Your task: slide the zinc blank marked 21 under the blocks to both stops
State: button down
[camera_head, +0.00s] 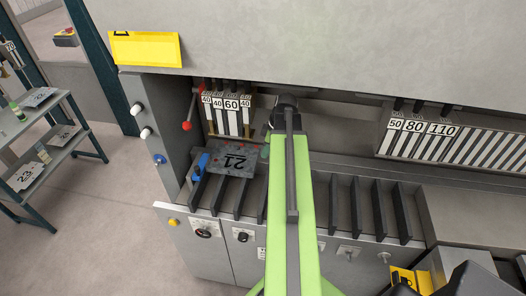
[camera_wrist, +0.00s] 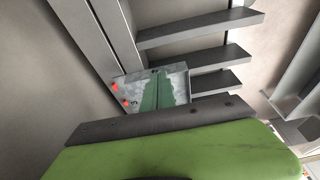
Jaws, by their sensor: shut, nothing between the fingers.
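The zinc blank marked 21 (camera_head: 232,160) lies flat on dark support bars at the left of the machine, its number upside down in the head view. Its far edge is close to the row of clamping blocks (camera_head: 230,112) marked 40, 40, 60, 40; I cannot tell whether it reaches under them. A blue stop (camera_head: 200,164) is at its left edge; contact is unclear. The other stop is not distinguishable. In the wrist view my gripper (camera_wrist: 157,76) appears shut and empty over a mottled grey plate (camera_wrist: 178,70), likely the blank. My green arm mostly hides the gripper in the head view.
A red-knobbed lever (camera_head: 188,125) stands left of the blocks. More blocks (camera_head: 415,128) marked 50, 80, 110 hang at the right. Bare support bars (camera_head: 357,205) lie right of my arm. A shelf rack (camera_head: 60,140) with other marked plates stands at the left.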

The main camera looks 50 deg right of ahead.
jog(key=s+d+r+n+t+y+b, duration=0.1)
jog(key=s+d+n+t+y+b, duration=0.2)
jog(key=n, duration=1.5)
jog(key=s+d+n+t+b, duration=0.25)
jog(key=s+n, duration=0.25)
jog(key=n, duration=1.3)
jog(key=w+r+b+x, duration=0.1)
jog(key=b+x, duration=0.5)
jog(key=x, duration=0.6)
jog(key=shift+w+a, duration=0.35)
jog(key=shift+a, duration=0.15)
